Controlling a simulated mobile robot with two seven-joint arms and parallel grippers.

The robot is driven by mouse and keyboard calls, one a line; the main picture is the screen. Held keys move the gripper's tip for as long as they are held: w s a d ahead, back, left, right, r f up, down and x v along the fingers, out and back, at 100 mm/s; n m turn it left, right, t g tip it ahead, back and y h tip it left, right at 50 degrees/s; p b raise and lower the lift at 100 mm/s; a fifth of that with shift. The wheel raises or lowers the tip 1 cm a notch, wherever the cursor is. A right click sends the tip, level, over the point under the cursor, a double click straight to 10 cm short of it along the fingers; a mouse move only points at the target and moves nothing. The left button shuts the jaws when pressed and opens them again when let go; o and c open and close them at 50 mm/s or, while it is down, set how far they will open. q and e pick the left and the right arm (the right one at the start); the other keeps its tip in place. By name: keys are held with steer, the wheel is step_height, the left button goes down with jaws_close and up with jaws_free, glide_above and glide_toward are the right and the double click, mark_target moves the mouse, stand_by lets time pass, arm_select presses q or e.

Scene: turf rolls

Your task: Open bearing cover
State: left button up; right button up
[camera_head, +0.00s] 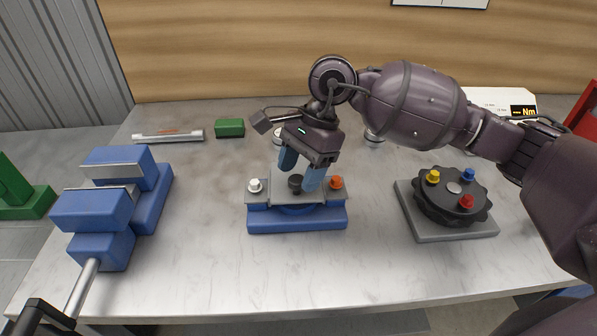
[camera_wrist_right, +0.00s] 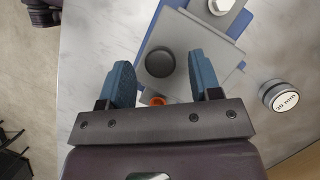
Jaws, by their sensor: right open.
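The bearing cover (camera_head: 315,190) is a grey plate with a black knob (camera_head: 295,182), lying on a blue base (camera_head: 297,220). A white-headed bolt (camera_head: 255,186) sits at its left end and an orange-headed bolt (camera_head: 336,183) at its right end. My right gripper (camera_head: 301,176) is open over the cover, its blue fingers pointing down on either side of the knob. In the right wrist view the knob (camera_wrist_right: 160,63) shows between the fingertips, with a gap on both sides. The orange bolt (camera_wrist_right: 157,101) is partly hidden by the gripper. My left gripper is not in view.
A blue vise (camera_head: 92,210) stands at the left of the marble-look table. A black dial with coloured knobs (camera_head: 452,205) on a grey plate stands at the right. A green block (camera_head: 230,128) and a level-like bar (camera_head: 168,136) lie behind. The table's front strip is clear.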

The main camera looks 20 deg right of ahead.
steer(key=shift+s+a+f, duration=0.1)
steer(key=shift+a+f, duration=0.05)
steer(key=shift+f, duration=0.3)
jaws_close()
